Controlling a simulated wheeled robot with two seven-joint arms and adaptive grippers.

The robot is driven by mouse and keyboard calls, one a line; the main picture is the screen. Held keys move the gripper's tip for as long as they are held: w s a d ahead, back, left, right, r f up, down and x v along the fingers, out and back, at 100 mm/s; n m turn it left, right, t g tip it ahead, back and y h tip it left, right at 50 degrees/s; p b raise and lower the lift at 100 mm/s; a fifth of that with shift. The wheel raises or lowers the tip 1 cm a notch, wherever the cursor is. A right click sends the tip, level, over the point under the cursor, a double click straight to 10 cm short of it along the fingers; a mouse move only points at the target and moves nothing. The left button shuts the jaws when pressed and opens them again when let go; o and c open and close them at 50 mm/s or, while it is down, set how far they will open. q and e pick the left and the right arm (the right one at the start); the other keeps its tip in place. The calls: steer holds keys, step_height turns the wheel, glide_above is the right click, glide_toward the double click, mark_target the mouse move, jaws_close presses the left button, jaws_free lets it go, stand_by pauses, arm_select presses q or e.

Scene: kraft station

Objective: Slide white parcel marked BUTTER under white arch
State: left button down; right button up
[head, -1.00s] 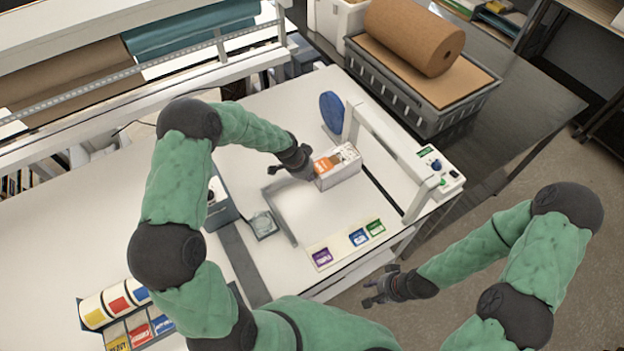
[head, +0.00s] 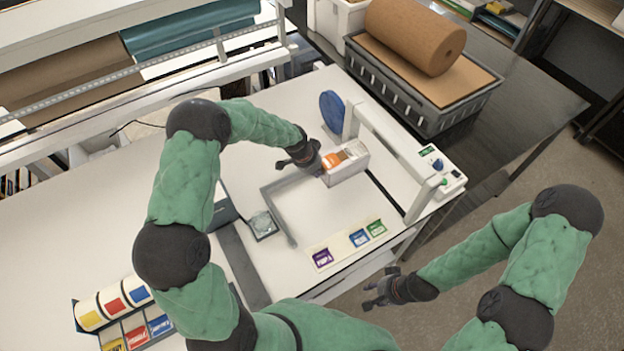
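A white parcel (head: 348,173) with an orange patch on top sits on the white table, just left of the white arch (head: 386,147). I cannot read its marking. My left gripper (head: 307,166) is at the parcel's left end, close against it or touching. Its fingertips are partly hidden, so I cannot tell whether it is open or shut. The arch spans a dark slot in the table, and the parcel's right end is near this slot. My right gripper (head: 374,292) is open and empty, off the table's front edge.
A blue disc (head: 332,112) stands by the arch's far post. A control box (head: 440,170) is at its right. A grey L-shaped rail (head: 279,214) lies left of the parcel. Coloured labels (head: 358,237) lie near the front edge. A grey crate (head: 425,100) stands behind the arch.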

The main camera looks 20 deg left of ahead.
mark_target(333, 160)
arm_select(q)
steer(key=shift+w+d, duration=0.1)
steer(key=shift+w, duration=0.05)
steer(key=shift+w+d+b, duration=0.75)
steer(key=shift+w+d, duration=0.1)
steer(key=shift+w, duration=0.15)
steer(key=shift+w+d, duration=0.1)
steer(key=shift+w, duration=0.05)
steer(key=shift+w+d+b, duration=0.75)
steer(key=shift+w+d, duration=0.15)
steer(key=shift+w, duration=0.1)
steer(key=shift+w+d, duration=0.1)
steer(key=shift+w+d+b, duration=0.35)
steer(key=shift+w+d, duration=0.05)
steer(key=shift+w, duration=0.1)
steer(key=shift+s+a, duration=0.1)
steer(key=shift+s, duration=0.05)
